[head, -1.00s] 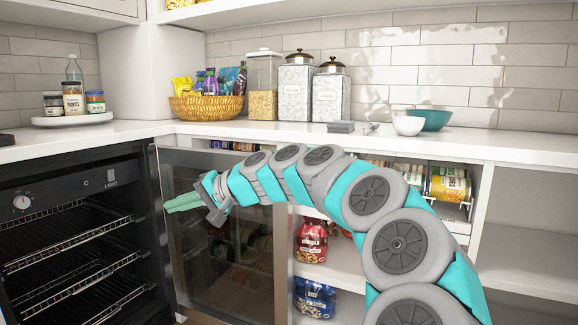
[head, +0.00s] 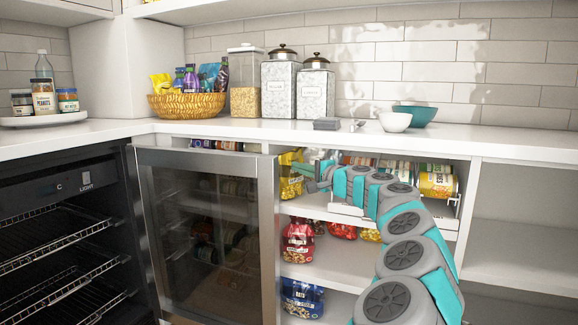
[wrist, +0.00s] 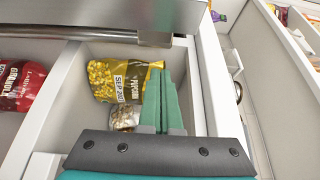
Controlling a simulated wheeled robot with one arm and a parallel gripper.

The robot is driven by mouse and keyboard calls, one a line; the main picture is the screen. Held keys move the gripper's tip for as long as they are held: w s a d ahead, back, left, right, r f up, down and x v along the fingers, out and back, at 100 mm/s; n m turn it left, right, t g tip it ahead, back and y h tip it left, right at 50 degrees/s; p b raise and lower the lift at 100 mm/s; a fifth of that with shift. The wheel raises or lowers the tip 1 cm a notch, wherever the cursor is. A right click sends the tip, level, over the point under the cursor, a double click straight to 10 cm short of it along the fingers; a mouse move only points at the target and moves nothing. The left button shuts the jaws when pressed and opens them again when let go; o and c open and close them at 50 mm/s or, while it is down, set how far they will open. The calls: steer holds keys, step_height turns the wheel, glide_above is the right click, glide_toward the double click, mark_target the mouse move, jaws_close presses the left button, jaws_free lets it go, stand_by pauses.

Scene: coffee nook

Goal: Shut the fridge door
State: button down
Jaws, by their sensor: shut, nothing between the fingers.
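The fridge (head: 62,235) is a black cabinet with wire racks, at the left of the head view. Its door (head: 205,235), dark glass in a steel frame, stands open across the front of the shelving. My gripper (head: 300,171) is just right of the door's upper free edge, in front of the shelf. In the wrist view its green fingers (wrist: 165,105) lie together, empty. A steel bar (wrist: 95,22) crosses the top of that view, apart from the fingertips; it looks like part of the door. I cannot tell from the head view whether the fingers touch the door.
Open shelves right of the door hold yellow bags (head: 291,180), red bags (head: 298,243) and a blue bag (head: 301,298). The white counter (head: 250,133) above carries a basket (head: 186,105), canisters (head: 279,88) and bowls (head: 395,121). The far-right shelves (head: 525,220) are empty.

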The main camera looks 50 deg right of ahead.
steer(key=x, duration=0.9)
steer(key=shift+a, duration=0.1)
steer(key=shift+a, duration=0.1)
